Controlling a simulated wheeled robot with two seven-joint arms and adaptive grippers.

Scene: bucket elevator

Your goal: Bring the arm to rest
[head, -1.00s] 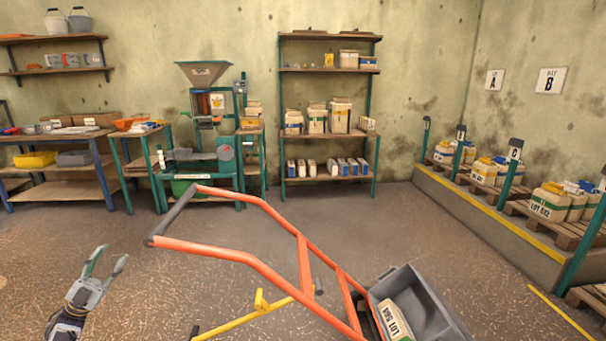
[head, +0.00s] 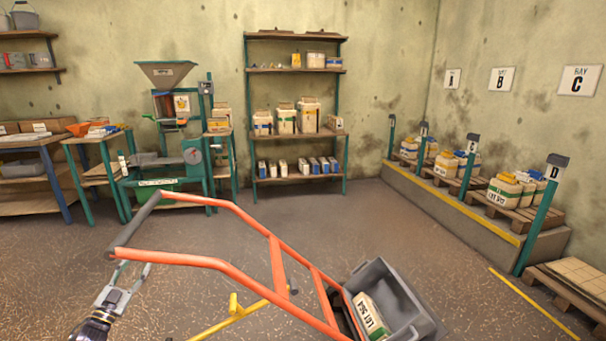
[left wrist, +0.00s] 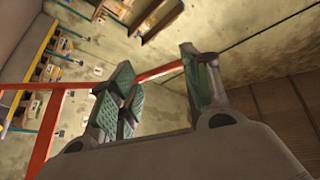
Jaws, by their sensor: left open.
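My left gripper (head: 132,278) is at the lower left of the head view, open, with its fingers pointing up and away. It appears just below the near corner of the orange cart handle (head: 185,260). In the left wrist view its spread fingers (left wrist: 158,92) hold nothing, and an orange bar (left wrist: 160,72) crosses behind them. I cannot tell the exact gap between the fingers and the bar. My right gripper is not in view.
The orange cart carries a grey bin (head: 395,290) with a labelled sack (head: 372,315). A yellow bar (head: 235,318) lies low beside it. A green machine (head: 165,165), shelving (head: 295,130) and pallet bays (head: 465,215) line the walls. Open floor lies between.

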